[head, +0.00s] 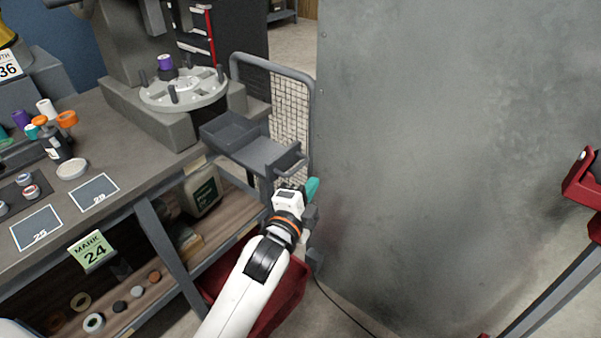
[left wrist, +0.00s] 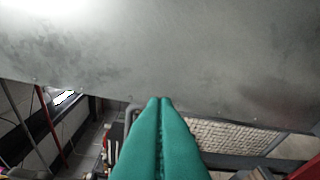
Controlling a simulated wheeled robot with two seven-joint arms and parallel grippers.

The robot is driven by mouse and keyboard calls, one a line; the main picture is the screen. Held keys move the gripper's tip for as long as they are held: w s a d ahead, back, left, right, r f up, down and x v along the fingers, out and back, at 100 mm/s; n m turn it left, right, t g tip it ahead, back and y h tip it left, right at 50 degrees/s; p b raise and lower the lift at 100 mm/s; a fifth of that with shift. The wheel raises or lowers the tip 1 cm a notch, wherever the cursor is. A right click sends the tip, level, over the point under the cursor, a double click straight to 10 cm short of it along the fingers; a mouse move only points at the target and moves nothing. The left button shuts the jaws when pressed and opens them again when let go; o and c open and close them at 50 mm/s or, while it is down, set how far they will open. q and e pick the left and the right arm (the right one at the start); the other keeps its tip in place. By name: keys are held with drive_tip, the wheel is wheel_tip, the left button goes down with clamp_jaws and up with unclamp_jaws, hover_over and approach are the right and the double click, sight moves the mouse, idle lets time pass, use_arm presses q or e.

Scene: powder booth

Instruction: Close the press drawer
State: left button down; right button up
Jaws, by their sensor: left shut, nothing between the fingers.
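The grey press drawer (head: 262,153) stands pulled out from below the press's round plate (head: 184,90), past the bench edge. A bar handle (head: 291,163) is on its front end. My left gripper (head: 312,187) is just in front of and slightly below the handle in the head view. Its teal fingers are pressed together with nothing between them, and they show closed in the left wrist view (left wrist: 160,101). I cannot tell whether they touch the drawer. The drawer is not clearly identifiable in the left wrist view. My right gripper is not in view.
A large grey metal panel (head: 450,130) stands close to the right of my left gripper. A mesh-sided cart (head: 290,105) is behind the drawer. The bench (head: 125,150) at left holds bottles and small jars. A red bin (head: 285,300) is under my left arm.

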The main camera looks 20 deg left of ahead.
use_arm(q)
drive_tip(key=shift+w+a+f+p, duration=0.2)
drive_tip(key=shift+w+a+f, duration=0.05)
drive_tip(key=shift+w+a, duration=0.65)
drive_tip(key=shift+w+a+f+p, duration=0.15)
drive_tip(key=shift+w+a+f, duration=0.1)
drive_tip(key=shift+w+a, duration=0.65)
